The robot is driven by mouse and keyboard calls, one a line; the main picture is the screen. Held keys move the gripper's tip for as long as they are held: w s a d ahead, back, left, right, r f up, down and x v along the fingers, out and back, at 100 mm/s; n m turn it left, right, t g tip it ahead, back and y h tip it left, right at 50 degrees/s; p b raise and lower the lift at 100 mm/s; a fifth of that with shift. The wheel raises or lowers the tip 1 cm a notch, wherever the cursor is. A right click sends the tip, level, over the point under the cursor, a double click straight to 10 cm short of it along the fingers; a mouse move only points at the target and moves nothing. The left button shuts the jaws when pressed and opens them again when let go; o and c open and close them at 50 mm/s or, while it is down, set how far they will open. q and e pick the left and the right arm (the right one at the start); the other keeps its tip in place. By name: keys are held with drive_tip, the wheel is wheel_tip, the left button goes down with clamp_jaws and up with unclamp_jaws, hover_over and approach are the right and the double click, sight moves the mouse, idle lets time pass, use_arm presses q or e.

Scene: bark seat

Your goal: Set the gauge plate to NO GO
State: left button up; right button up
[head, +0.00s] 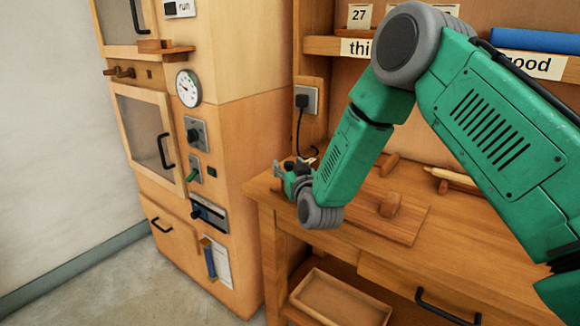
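No plate reading NO GO can be made out. A round white dial gauge (188,88) is on the front of the wooden cabinet (237,130). A small plate reading "run" (179,8) is near the cabinet's top. My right arm reaches in from the right, across the bench. My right gripper (288,173) is small and partly hidden by its wrist, over the bench's left corner near the cabinet. Its fingers are too unclear to tell open from shut. My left gripper is not in view.
The workbench (462,232) carries a wooden board (375,232) with a knob and a pencil-like tool (450,176). A black plug (303,100) is in the wall socket. A shelf above holds labels and a blue item (535,41). Bare floor (90,280) lies left.

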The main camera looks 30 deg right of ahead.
drive_tip(key=shift+a+f, duration=0.1)
drive_tip(key=shift+f, duration=0.05)
drive_tip(key=v, duration=1.1)
drive_tip(key=shift+s+a, duration=0.2)
drive_tip(key=shift+s, duration=0.2)
